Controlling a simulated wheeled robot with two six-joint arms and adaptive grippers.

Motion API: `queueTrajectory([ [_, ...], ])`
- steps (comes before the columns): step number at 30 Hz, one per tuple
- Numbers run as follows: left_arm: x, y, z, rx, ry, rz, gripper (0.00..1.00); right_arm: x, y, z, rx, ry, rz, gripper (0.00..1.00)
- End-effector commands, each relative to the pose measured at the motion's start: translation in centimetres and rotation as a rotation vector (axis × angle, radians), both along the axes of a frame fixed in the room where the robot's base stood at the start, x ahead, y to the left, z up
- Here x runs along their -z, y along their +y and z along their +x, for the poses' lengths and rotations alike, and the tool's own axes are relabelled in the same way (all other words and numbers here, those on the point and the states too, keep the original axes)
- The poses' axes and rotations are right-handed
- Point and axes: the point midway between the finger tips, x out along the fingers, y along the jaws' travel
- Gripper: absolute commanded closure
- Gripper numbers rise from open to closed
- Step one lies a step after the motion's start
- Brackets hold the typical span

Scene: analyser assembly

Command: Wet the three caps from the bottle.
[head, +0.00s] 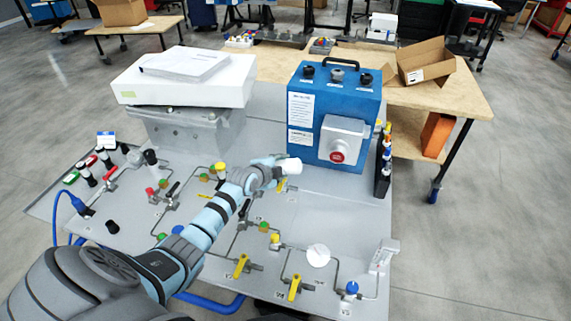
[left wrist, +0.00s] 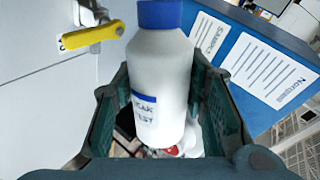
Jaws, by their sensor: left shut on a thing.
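My left gripper (head: 277,166) is shut on a white bottle (left wrist: 160,85) with a blue top and a blue-edged leak test label. In the left wrist view the bottle stands between the two dark green fingers. In the head view only a white part of the bottle (head: 291,166) shows, over the grey panel in front of the blue box. I cannot tell whether these are the task's caps. My right gripper is not in view.
The blue box (head: 310,100) stands at the panel's back right. A white case (head: 190,88) is at the back left. Pipes with yellow valve handles (head: 241,265) and small coloured fittings cover the grey panel (head: 340,215). An open cardboard box (head: 425,62) sits on the wooden table behind.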

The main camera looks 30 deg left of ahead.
Motion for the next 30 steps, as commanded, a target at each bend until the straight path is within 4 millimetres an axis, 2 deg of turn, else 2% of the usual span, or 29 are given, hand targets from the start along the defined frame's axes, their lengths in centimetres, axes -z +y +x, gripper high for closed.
queueTrajectory([
  [1, 1.4, 0.0, 0.0, 0.0, 0.0, 0.0, 1.0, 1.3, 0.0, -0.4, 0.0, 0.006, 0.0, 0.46],
  [6, 2.5, 0.0, 0.1, 0.0, -0.001, 0.0, 1.0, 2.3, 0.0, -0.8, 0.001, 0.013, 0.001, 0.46],
  [14, 2.2, -0.2, 0.2, 0.003, -0.002, 0.001, 1.0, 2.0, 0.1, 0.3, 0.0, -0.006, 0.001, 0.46],
  [20, 1.9, -0.3, -0.3, 0.003, -0.001, 0.0, 1.0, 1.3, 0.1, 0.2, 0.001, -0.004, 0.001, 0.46],
  [30, 2.0, -0.4, -0.3, 0.003, -0.001, 0.0, 1.0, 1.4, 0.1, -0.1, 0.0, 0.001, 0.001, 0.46],
])
